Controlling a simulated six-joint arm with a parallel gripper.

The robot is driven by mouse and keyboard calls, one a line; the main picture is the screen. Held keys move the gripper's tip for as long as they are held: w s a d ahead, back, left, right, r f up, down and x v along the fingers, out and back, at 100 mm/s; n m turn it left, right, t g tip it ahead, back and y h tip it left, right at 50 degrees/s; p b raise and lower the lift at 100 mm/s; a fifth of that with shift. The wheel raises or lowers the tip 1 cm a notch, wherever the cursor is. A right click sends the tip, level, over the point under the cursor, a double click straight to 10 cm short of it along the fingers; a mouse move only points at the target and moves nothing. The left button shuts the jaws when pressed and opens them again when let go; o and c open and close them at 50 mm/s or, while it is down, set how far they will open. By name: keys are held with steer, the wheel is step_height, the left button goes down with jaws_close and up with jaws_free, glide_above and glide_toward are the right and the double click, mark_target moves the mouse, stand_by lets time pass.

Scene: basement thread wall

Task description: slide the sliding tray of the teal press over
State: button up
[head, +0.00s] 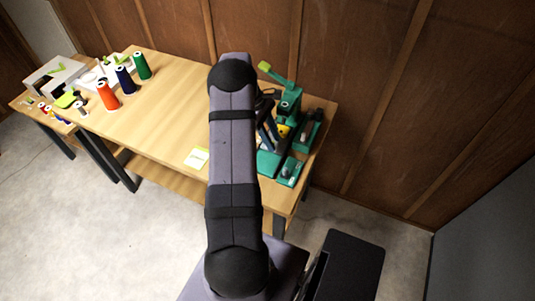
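The teal press (290,105) stands at the right end of the wooden table, with a lever ending in a lime-green knob (264,66) reaching up to the left. A yellow part (283,131) shows at its middle. Low teal parts lie at its foot: a front piece with a pale spot (290,172) and a piece on the right with dark tops (311,127). I cannot tell which is the sliding tray. My gripper (268,132) is close to the press's left front, mostly hidden behind my own arm. Its opening and any contact are unclear.
The wooden table (170,110) has clear room left of my arm. A yellow-green note (196,158) lies near its front edge. Orange (107,95), navy (125,80) and green (142,66) thread cones stand further left, beside a white machine (55,76). A brown panelled wall (350,80) is behind.

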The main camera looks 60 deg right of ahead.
steer(key=shift+r+p, duration=1.45)
steer(key=shift+r, duration=0.75)
steer(key=shift+r, duration=0.1)
step_height(320, 180, up, 4)
steer(key=p, duration=0.3)
